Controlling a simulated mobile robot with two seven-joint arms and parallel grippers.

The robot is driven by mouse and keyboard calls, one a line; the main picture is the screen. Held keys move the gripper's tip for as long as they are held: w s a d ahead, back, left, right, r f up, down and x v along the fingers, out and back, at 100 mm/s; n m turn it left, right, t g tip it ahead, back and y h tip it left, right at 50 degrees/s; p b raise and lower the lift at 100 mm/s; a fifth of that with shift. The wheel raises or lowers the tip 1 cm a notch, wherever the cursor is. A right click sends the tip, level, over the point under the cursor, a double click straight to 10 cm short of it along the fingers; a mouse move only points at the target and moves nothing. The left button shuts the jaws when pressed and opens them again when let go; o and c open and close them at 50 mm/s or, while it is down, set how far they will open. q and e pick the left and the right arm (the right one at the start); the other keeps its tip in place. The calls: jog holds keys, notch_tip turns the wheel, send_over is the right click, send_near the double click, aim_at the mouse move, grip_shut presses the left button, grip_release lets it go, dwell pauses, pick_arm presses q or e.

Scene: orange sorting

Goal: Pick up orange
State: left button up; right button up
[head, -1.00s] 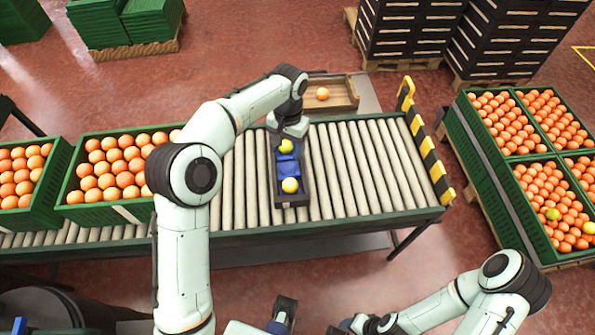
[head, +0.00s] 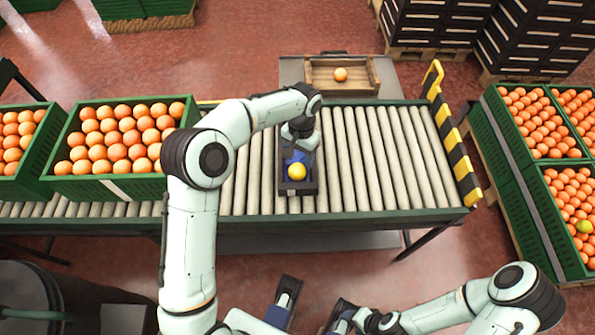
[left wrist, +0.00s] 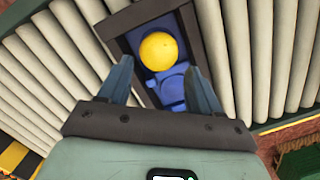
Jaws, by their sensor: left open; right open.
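A yellow-orange fruit (head: 296,171) sits in the near end of a dark tray (head: 283,190) with a blue lining. In the left wrist view the fruit (left wrist: 158,51) is just beyond and between the fingertips, with an empty blue pocket beside it. My left gripper (head: 299,153) is open over the tray; its spread fingers (left wrist: 158,70) hold nothing. The tray's far end is hidden under the gripper. An orange (head: 340,74) lies in a wooden crate (head: 366,90) behind the conveyor. My right gripper (head: 316,299) is open and empty, low in front of the conveyor.
The roller conveyor (head: 385,165) is clear right of the tray, up to a striped yellow-black barrier (head: 455,140). A green crate of oranges (head: 90,187) stands on its left. More green crates (head: 515,180) stand at the right, dark crates (head: 440,25) behind.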

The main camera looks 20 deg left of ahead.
aim_at(298, 166)
pick_arm(q)
jog(key=f, duration=0.3)
jog(key=f+b, duration=0.1)
jog(key=f, duration=0.1)
jog(key=shift+s+f, duration=0.1)
jog(key=shift+s, duration=0.3)
jog(key=shift+c, duration=0.3)
jog(key=c, duration=0.7)
jog(key=shift+o, duration=0.2)
jog(key=shift+r, duration=0.2)
